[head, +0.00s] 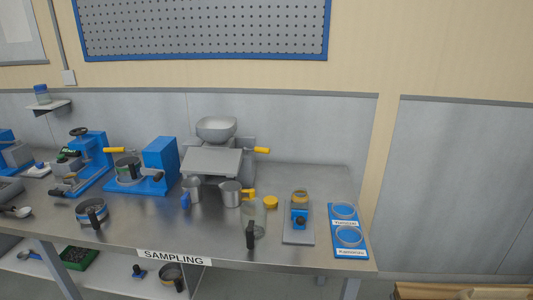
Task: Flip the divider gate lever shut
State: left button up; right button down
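The sample divider (212,162) is a grey machine at the middle of the steel bench, with a round hopper bowl (216,129) on top and a sloping plate in front. A lever with a yellow grip (262,151) sticks out to the right from its upper right side, about level. From this distance I cannot tell whether the gate is open. Two metal cups stand at the divider's foot, one with a blue handle (192,188) and one with a yellow handle (231,193). Neither of my grippers is in view.
Blue machines (160,164) stand left of the divider, one with another yellow grip (114,150). The bench right of the lever is clear.

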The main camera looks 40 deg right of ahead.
aim_at(258, 149)
jog(key=i+l+z, duration=0.15)
jog(key=z, duration=0.25)
jog(key=i+l+z, duration=0.1)
jog(key=z, duration=0.3)
jog(key=i+z, duration=0.2)
jog(key=z, duration=0.2)
